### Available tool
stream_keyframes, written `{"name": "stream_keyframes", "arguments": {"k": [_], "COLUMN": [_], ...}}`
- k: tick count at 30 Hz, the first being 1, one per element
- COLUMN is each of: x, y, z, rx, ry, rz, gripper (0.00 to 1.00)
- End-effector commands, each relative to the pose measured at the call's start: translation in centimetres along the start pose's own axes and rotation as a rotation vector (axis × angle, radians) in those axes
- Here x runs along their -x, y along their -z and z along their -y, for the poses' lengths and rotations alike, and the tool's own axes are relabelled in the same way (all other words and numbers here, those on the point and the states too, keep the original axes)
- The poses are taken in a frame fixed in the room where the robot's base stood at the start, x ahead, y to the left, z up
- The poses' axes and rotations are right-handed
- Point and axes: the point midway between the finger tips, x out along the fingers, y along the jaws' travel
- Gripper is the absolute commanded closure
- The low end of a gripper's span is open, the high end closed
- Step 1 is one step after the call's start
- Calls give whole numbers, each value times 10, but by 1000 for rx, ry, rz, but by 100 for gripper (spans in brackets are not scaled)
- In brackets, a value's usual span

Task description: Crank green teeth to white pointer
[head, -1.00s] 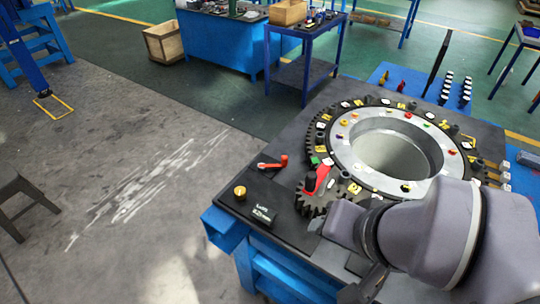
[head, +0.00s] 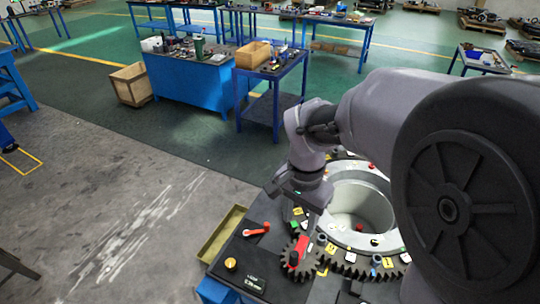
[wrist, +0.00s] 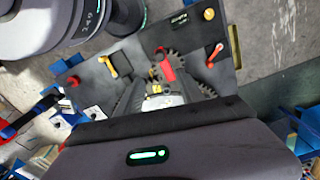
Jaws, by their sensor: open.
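In the head view a small dark pinion (head: 286,264) bears a red crank (head: 294,255) and meshes with the near edge of the big toothed ring (head: 347,264). A green mark (head: 295,225) shows at the ring's left side, below my gripper. Several white and yellow tags sit along the ring; I cannot tell which white piece is the pointer. My gripper (head: 297,196) hangs above the ring's left side, open and apart from the crank; its fingertips are not clear. The red crank also shows in the wrist view (wrist: 167,70), beyond the gripper's body.
An orange-red lever (head: 257,230) and a yellow knob (head: 230,263) stand on the bench's left part, near a small label box (head: 251,282). An olive tray (head: 222,234) sits at the bench's left edge. The floor to the left is clear.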

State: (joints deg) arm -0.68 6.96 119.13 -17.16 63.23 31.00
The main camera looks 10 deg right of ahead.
Motion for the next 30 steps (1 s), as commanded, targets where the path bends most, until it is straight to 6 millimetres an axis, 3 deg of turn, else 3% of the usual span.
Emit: {"name": "stream_keyframes", "arguments": {"k": [1,9,15,21,29,30], "x": [-18,-99,-142,-158,-158,-158], "y": [-1,-1,-1,-1,0,0], "z": [-1,-1,-1,-1,0,0], "rx": [1,3,3,2,2,2], "ry": [-4,-3,-1,1,2,2], "rz": [4,3,1,0,-1,-1], "gripper": [55,55,55,55,55,63]}}
